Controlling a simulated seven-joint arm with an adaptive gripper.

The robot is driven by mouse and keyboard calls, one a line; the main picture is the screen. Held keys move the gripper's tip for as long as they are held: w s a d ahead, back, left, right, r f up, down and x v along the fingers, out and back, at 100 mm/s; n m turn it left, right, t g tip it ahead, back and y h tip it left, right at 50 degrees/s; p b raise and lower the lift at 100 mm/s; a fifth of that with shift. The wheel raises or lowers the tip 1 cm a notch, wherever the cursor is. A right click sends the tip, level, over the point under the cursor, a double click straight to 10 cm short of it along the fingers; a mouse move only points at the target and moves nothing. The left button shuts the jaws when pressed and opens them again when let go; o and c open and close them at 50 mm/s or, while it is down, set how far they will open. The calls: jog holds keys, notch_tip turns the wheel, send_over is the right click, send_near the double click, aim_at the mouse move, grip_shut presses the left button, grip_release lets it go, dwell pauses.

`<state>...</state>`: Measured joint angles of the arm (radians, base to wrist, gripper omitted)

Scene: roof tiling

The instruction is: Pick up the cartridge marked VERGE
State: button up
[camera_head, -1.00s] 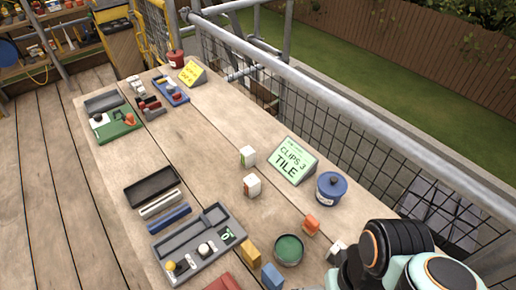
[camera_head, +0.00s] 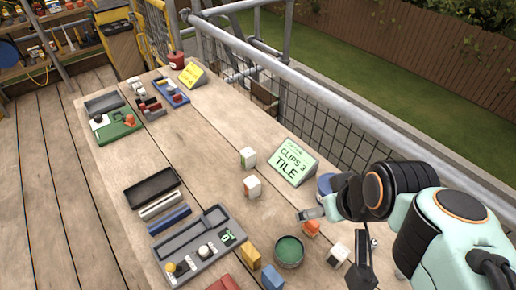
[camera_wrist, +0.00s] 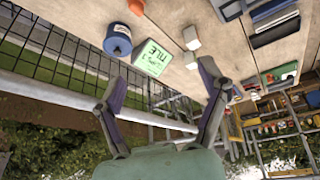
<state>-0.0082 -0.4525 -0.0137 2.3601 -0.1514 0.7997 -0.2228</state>
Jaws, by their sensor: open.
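Small white blocks with coloured labels, possibly cartridges, stand on the bench. One white block (camera_head: 248,157) is left of the green sign, a second white block (camera_head: 252,187) is nearer, and a third white block (camera_head: 338,254) is at the front right. I cannot read VERGE on any of them. My gripper (camera_head: 332,248) is open and empty at the right, its fingers spread above the bench near the third block. In the wrist view my gripper (camera_wrist: 160,76) shows both fingers apart, with two white blocks beyond, one being the upper white block (camera_wrist: 191,38).
The green sign (camera_head: 290,162) reads "CLIPS 3 TILE". A blue pot (camera_head: 326,184) is partly behind my gripper; a green dish (camera_head: 289,251) and orange block (camera_head: 311,228) are close by. A grey tray (camera_head: 196,250) lies left. A metal rail (camera_head: 330,95) borders the bench.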

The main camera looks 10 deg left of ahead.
jog(key=w+a+r+n+t, duration=0.1)
jog(key=w+a+n+t, duration=0.1)
jog(key=w, duration=0.8)
jog(key=n+y, duration=0.2)
send_over(254, 184)
jog(key=w+d, duration=0.2)
jog(key=d, duration=0.2)
notch_tip(254, 184, down, 11)
jog(key=s+a+f+g, duration=0.1)
jog(key=f, duration=0.3)
jog(key=s+a+f+g, duration=0.1)
jog(key=f, duration=0.3)
jog(key=a+f+g, duration=0.1)
jog(key=f, duration=0.3)
jog(key=shift+s+f+n, duration=0.3)
jog(key=shift+s, duration=0.1)
jog(key=x, duration=0.6)
jog(key=shift+s+a+f, duration=0.1)
jog(key=shift+f, duration=0.25)
jog(key=shift+g, duration=0.3)
jog(key=c, duration=1.2)
